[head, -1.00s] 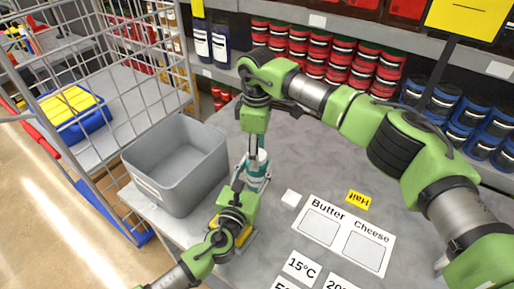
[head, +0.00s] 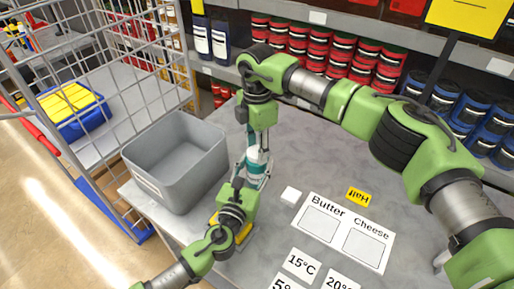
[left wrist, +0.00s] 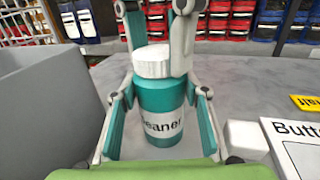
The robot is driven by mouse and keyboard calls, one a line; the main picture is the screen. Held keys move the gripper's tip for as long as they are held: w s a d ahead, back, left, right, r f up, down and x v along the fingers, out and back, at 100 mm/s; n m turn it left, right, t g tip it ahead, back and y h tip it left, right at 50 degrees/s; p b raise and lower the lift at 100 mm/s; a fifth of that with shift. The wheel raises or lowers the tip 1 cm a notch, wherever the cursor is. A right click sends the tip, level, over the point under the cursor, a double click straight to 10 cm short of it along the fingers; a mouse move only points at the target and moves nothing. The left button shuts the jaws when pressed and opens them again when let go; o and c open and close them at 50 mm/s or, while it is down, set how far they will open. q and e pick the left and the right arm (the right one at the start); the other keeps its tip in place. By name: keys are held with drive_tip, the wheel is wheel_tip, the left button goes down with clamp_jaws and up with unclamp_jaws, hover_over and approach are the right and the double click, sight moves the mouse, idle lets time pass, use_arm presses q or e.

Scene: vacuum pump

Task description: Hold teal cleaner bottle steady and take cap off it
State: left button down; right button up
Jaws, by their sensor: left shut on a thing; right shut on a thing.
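The teal cleaner bottle (left wrist: 160,105) stands upright on the grey table, with its label facing the left wrist camera. In the head view the bottle (head: 256,168) is partly hidden by my grippers. Its white ribbed cap (left wrist: 152,62) sits at the top of the bottle; I see no gap below it. My left gripper (head: 250,178) is shut around the bottle's body, with a finger on each side. My right gripper (head: 257,148) reaches down from above and is shut on the cap, its fingers (left wrist: 160,40) on either side.
A grey bin (head: 178,165) stands close on the left. A small white block (head: 291,196), a yellow "Half" tag (head: 358,197) and a Butter/Cheese card (head: 342,232) lie to the right. Shelves with red and blue jars line the back. A wire cage trolley (head: 110,90) is at left.

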drive_tip(key=n, duration=0.7)
use_arm(q)
drive_tip(key=shift+f, duration=0.1)
use_arm(e)
drive_tip(key=n, duration=0.6)
drive_tip(key=shift+n, duration=0.4)
drive_tip(key=n, duration=0.6)
drive_tip(key=shift+n, duration=0.4)
drive_tip(key=n, duration=1)
drive_tip(key=shift+r, duration=0.1)
drive_tip(key=n, duration=1.5)
